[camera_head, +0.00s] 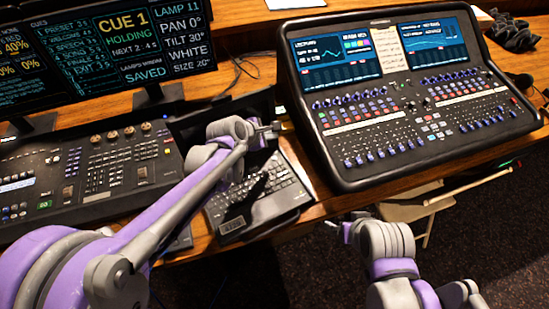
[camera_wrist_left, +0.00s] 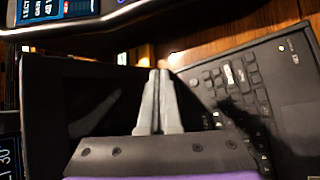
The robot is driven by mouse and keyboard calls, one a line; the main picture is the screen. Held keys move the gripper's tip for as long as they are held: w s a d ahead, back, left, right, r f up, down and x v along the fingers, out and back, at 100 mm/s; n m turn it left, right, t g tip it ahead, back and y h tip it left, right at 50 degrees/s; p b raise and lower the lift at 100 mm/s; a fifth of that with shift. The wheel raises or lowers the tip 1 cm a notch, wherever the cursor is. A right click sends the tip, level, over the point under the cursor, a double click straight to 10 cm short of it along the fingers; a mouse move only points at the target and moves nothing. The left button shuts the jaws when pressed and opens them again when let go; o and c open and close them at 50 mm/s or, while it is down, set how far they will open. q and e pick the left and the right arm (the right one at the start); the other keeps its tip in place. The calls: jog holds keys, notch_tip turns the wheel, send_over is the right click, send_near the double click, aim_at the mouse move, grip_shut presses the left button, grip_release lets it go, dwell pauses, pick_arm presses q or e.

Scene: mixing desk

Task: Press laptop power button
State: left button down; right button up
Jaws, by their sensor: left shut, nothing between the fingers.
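The laptop (camera_head: 262,208) lies open on the desk with its keyboard facing up and its dark screen (camera_head: 222,106) raised behind. In the left wrist view its keyboard (camera_wrist_left: 232,80) is at the right and its dark screen (camera_wrist_left: 75,100) at the left. My left gripper (camera_head: 276,129) is shut and empty over the far right part of the laptop, near the hinge. Its fingertips (camera_wrist_left: 159,72) lie together; contact cannot be told. I cannot make out the power button. My right gripper (camera_head: 338,226) is small, low in front of the desk, its jaws unclear.
A large mixing console (camera_head: 420,135) stands just right of the laptop. A lighting control board (camera_head: 90,170) and monitors (camera_head: 110,45) stand at the left. A stool-like wooden piece with sticks (camera_head: 425,205) is below the desk at the right.

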aim_at(275, 158)
pick_arm(q)
jog(key=shift+f, duration=0.15)
pick_arm(e)
jog(key=shift+f, duration=0.1)
pick_arm(q)
notch_tip(275, 158, down, 8)
jog(key=b, duration=0.4)
jog(key=shift+s, duration=0.1)
jog(key=shift+f+b, duration=0.3)
jog(key=shift+b, duration=0.2)
pick_arm(e)
notch_tip(275, 158, down, 6)
jog(key=s, duration=0.2)
jog(key=shift+f, duration=0.15)
dwell(0.7)
pick_arm(q)
jog(key=shift+f+b, duration=0.35)
jog(key=shift+f, duration=0.05)
pick_arm(e)
jog(key=shift+s+f, duration=0.15)
jog(key=shift+f, duration=0.25)
